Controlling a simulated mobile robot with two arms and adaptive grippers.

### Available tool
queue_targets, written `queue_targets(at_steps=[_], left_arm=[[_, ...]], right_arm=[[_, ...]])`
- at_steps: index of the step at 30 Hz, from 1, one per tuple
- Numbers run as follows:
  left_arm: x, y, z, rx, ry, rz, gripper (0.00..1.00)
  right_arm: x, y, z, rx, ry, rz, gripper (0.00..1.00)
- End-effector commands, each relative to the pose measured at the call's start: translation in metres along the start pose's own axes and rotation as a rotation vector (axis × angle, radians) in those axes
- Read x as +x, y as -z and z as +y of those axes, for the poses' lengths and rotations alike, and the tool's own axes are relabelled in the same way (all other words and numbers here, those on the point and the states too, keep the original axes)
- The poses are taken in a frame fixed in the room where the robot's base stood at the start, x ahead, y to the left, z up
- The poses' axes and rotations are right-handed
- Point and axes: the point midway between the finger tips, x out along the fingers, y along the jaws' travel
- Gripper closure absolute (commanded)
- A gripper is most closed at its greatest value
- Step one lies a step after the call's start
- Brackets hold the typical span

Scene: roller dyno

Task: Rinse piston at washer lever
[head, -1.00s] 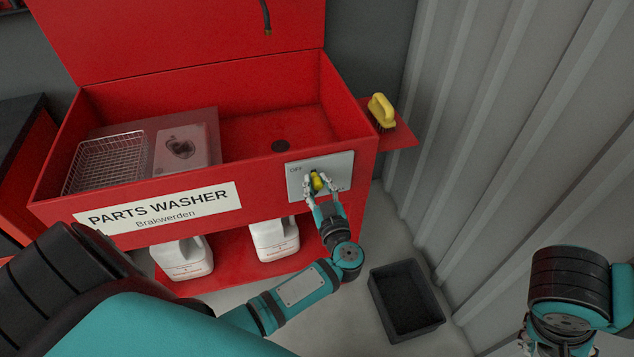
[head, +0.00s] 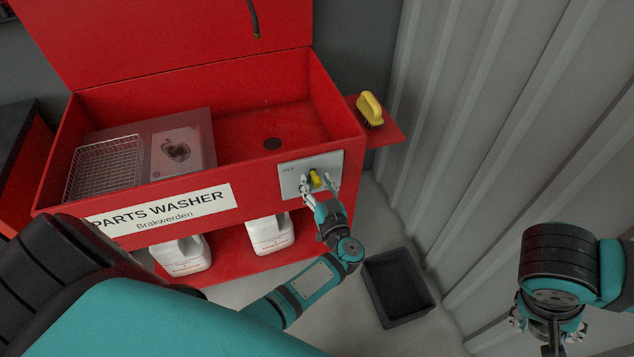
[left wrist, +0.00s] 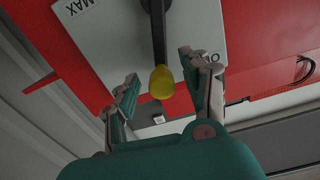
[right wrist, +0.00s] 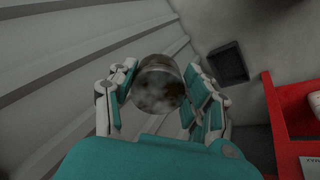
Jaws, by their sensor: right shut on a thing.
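The washer lever has a yellow knob (head: 316,179) on a dark rod and sits on a pale panel (head: 291,180) on the front of the red parts washer (head: 320,95). My left gripper (head: 320,184) is open around the knob. In the left wrist view, the knob (left wrist: 162,82) shows between my left fingertips (left wrist: 160,70) with gaps on both sides. My right gripper (right wrist: 160,78) is shut on the piston (right wrist: 158,90), a round, stained metal part. In the head view, my right gripper (head: 548,328) is low at the right, and the piston is not clear there.
A wire basket (head: 105,168) and a pale tray (head: 182,150) are in the basin's left part; its right part is bare. A dark hose (head: 253,20) hangs above. A yellow brush (head: 370,108) lies on the side shelf. A black bin (head: 398,288) stands on the floor by the corrugated wall (head: 490,150).

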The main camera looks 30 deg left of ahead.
Motion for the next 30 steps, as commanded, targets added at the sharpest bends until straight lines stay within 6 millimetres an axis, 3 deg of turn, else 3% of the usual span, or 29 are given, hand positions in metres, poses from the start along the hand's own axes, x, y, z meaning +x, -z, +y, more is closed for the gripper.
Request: queue_targets(at_steps=[8, 21, 30], left_arm=[[-0.004, 0.000, 0.000, -0.001, 0.000, 0.000, 0.53], [-0.068, 0.000, 0.000, 0.000, 0.000, -0.001, 0.53], [-0.075, 0.000, 0.000, 0.000, 0.000, 0.000, 0.53]], right_arm=[[0.000, 0.000, 0.000, 0.000, 0.000, 0.001, 0.89], [0.000, 0.000, 0.000, 0.000, 0.000, 0.001, 0.89], [0.000, 0.000, 0.000, 0.000, 0.000, 0.001, 0.89]])
